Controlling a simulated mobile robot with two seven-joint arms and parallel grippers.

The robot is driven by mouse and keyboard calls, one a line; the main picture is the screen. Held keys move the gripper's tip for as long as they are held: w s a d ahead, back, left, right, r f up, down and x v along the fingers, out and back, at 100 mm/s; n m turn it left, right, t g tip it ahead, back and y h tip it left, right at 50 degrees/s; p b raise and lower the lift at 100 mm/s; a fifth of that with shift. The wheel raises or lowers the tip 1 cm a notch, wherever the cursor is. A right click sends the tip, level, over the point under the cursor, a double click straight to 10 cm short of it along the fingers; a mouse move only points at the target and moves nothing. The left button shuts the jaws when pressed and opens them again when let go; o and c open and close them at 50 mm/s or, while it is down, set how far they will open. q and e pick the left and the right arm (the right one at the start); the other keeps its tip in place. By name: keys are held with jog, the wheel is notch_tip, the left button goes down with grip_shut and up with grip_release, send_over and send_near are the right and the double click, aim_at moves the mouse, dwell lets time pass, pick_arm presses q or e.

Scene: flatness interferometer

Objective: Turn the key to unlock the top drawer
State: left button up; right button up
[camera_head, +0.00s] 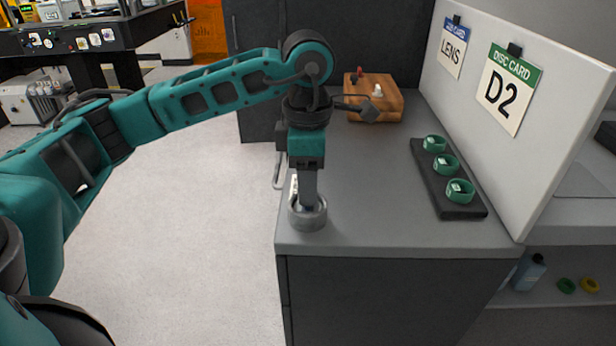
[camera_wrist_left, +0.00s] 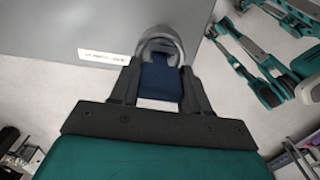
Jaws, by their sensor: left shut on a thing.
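My left gripper (camera_head: 308,205) points straight down at the near left corner of the grey cabinet (camera_head: 375,230). Its fingers reach into a round grey dish (camera_head: 307,220) on the cabinet top. In the left wrist view the gripper (camera_wrist_left: 160,90) is shut on a dark blue piece (camera_wrist_left: 160,80), which looks like the key's head. The dish rim (camera_wrist_left: 165,42) curves around just beyond it. The key's shaft is hidden. A silver handle (camera_head: 277,170) shows on the cabinet's left side. I cannot make out the drawer's lock. My right gripper is not in view.
A black tray (camera_head: 425,165) with green rings lies at right, before a white board (camera_head: 530,180) with cards. A wooden block (camera_head: 397,97) with small pegs stands at the back. The middle of the cabinet top is clear. Open floor (camera_head: 200,220) lies left.

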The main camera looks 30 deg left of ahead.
pick_arm(q)
jog(key=shift+f+b, duration=0.7)
jog(key=shift+f, duration=0.2)
dwell(0.4)
jog(key=shift+f+m+b, duration=0.1)
jog(key=shift+m+b, duration=0.35)
jog(key=shift+m, duration=1.25)
jog(key=shift+m+b, duration=0.6)
jog(key=shift+m, duration=1.1)
